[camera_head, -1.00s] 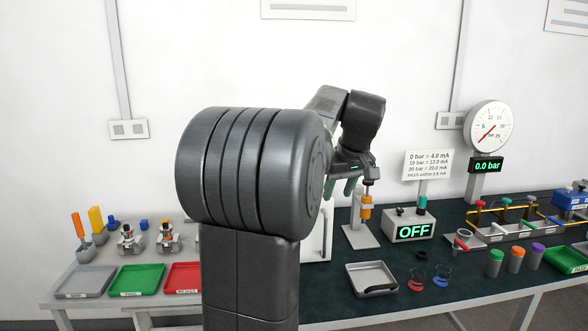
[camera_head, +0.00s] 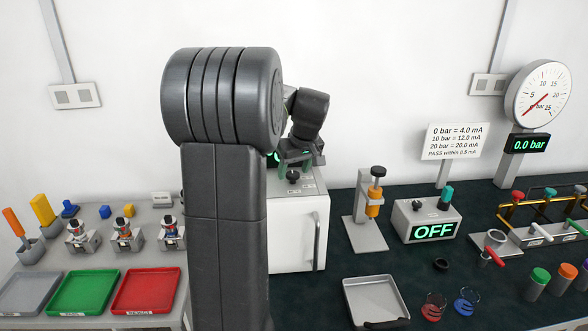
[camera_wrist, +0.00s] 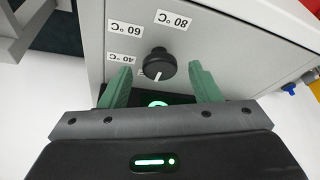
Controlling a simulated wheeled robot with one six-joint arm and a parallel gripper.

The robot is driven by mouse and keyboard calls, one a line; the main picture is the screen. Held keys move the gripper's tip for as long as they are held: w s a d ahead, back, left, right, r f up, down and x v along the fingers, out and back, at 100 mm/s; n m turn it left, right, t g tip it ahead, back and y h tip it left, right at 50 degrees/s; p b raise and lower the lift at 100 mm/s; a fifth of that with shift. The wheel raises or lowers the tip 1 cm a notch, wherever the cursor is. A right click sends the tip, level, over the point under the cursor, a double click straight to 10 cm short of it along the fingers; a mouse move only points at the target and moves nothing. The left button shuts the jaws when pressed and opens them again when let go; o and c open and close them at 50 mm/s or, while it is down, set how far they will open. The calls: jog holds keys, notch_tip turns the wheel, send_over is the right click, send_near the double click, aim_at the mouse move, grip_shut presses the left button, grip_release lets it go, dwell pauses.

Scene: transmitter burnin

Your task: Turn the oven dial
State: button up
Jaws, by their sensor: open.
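The oven (camera_head: 289,240) is a pale box on the bench, partly hidden behind my arm, with a handle on its front. Its black round dial (camera_head: 293,177) sits on the top panel; the wrist view shows it close up (camera_wrist: 160,66). The dial's white mark points toward the bottom of the wrist picture. Labels for 80 °C (camera_wrist: 172,20), 60 °C (camera_wrist: 125,29) and 40 °C (camera_wrist: 121,57) appear upside down around it. My gripper (camera_head: 300,160) is open above the panel. In the wrist view its green fingers lie either side of the dial, apart from it.
Right of the oven stand an orange device on a stand (camera_head: 374,205), a box reading OFF (camera_head: 432,231) and a gauge (camera_head: 541,94). A metal tray (camera_head: 352,310) lies in front. Green (camera_head: 85,291) and red (camera_head: 146,291) trays lie to the left.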

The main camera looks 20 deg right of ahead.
jog(key=shift+w+f, duration=0.15)
jog(key=shift+f, duration=0.2)
jog(key=c, duration=1)
